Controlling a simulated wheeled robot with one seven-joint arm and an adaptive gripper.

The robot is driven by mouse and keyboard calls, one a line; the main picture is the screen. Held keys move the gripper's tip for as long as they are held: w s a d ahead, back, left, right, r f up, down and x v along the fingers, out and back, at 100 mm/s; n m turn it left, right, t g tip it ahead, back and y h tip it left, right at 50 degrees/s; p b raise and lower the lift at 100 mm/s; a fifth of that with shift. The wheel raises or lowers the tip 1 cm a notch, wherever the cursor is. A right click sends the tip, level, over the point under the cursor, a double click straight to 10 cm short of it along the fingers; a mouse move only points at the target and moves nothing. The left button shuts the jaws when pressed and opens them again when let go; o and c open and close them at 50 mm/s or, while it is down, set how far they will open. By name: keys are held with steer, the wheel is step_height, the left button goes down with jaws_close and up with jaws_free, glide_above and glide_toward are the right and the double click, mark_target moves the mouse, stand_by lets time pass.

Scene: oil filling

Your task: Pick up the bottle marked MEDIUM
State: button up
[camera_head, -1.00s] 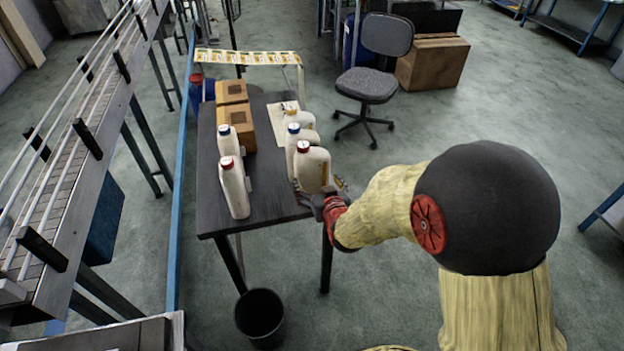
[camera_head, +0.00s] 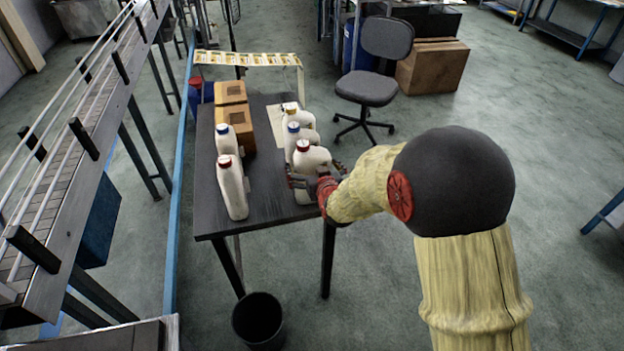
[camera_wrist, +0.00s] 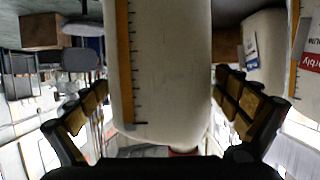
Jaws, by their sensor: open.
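Several white bottles stand on the dark table (camera_head: 260,208). The nearest right-hand bottle (camera_head: 309,160) has a red cap. My gripper (camera_head: 314,180) is at that bottle, with open fingers on both sides. In the wrist view, the pale bottle (camera_wrist: 170,60) fills the space between my gripper's fingers (camera_wrist: 160,88). It shows an orange strip with a black scale, and its red cap is at the bottom. I cannot read a MEDIUM mark on it. A neighbouring bottle (camera_wrist: 264,50) bears a label, and part of another label (camera_wrist: 310,60) shows at the right edge.
A blue-capped bottle (camera_head: 293,133) and a yellow-capped bottle (camera_head: 303,115) stand behind. At left are another red-capped bottle (camera_head: 231,185) and a blue-capped one (camera_head: 226,142). Cardboard boxes (camera_head: 235,121) stand at the back. A black bin (camera_head: 258,318) is on the floor.

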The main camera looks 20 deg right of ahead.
steer(key=shift+c, duration=0.9)
steer(key=c, duration=1.9)
steer(key=shift+w+r, duration=0.1)
steer(key=shift+r, duration=0.1)
